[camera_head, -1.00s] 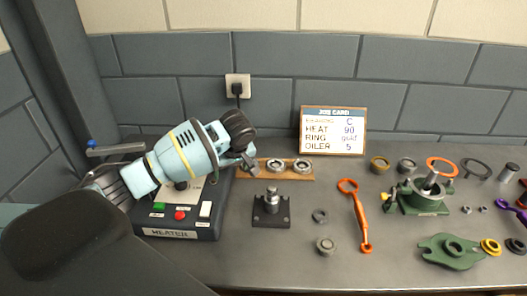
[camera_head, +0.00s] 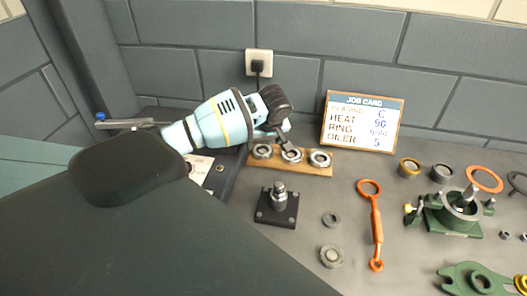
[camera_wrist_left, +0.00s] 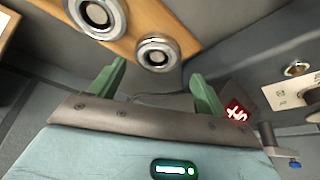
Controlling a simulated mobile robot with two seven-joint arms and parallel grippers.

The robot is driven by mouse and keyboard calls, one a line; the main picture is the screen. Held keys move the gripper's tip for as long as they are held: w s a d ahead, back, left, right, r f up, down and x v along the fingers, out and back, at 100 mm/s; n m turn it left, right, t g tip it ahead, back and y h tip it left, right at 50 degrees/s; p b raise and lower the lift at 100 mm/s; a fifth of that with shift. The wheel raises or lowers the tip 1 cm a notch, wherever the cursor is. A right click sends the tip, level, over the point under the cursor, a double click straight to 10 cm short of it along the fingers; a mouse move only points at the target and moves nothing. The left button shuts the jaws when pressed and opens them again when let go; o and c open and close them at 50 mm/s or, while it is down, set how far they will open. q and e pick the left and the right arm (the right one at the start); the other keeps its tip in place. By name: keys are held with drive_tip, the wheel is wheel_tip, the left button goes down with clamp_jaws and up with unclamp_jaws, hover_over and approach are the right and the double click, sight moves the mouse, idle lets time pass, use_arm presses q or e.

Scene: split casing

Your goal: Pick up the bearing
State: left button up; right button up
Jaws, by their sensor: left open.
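Several metal ring bearings sit on a wooden board at the back: a left bearing (camera_head: 262,151), a middle bearing (camera_head: 291,156) and a right bearing (camera_head: 320,159). My left gripper (camera_head: 283,148) is open and empty, reaching over the board and partly covering the middle bearing in the head view. In the left wrist view, a bearing (camera_wrist_left: 157,53) at the board's end lies just beyond and between the open fingertips (camera_wrist_left: 158,72). A second bearing (camera_wrist_left: 97,16) is further up, cut by the frame edge. My right gripper is not in view.
The wooden board (camera_head: 309,172) lies before the job card (camera_head: 363,121). The heater (camera_head: 226,180) is left of the board, mostly hidden by my arm.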

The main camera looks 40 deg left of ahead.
sight(262, 150)
use_arm(q)
drive_tip(key=shift+w+b+x, duration=0.2)
drive_tip(key=shift+b+x, duration=0.15)
drive_tip(key=shift+x, duration=2.2)
drive_tip(key=shift+r, duration=0.1)
drive_tip(key=c, duration=1)
drive_tip(key=shift+o, duration=0.2)
drive_tip(key=shift+r, duration=0.1)
wheel_tip(262, 150, up, 10)
drive_tip(key=shift+p, duration=0.4)
